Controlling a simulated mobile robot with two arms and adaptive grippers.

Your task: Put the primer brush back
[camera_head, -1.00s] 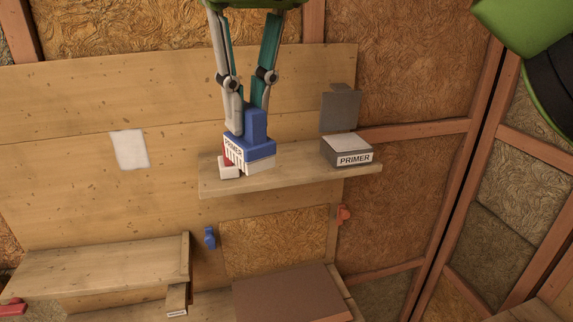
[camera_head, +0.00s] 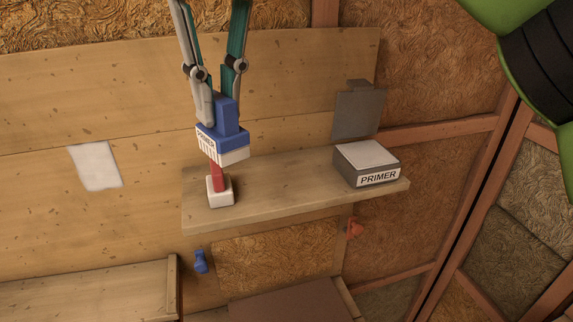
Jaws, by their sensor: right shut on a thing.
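The primer brush (camera_head: 222,141) has a blue upright grip, a blue body with a white PRIMER label and a pale underside. My right gripper (camera_head: 219,108) is shut on its blue grip and holds it from above, above the left part of the wooden shelf (camera_head: 275,196). A dark grey box labelled PRIMER (camera_head: 367,165) sits at the right end of the shelf. Its grey lid (camera_head: 358,115) stands up at the back, and a white surface shows on top. My left gripper is not in view.
A red and white object (camera_head: 221,192) stands on the shelf just below the brush, partly hidden by it. The shelf between it and the box is clear. A blue peg (camera_head: 200,262) and an orange one (camera_head: 354,228) are below. Paper (camera_head: 95,166) hangs left.

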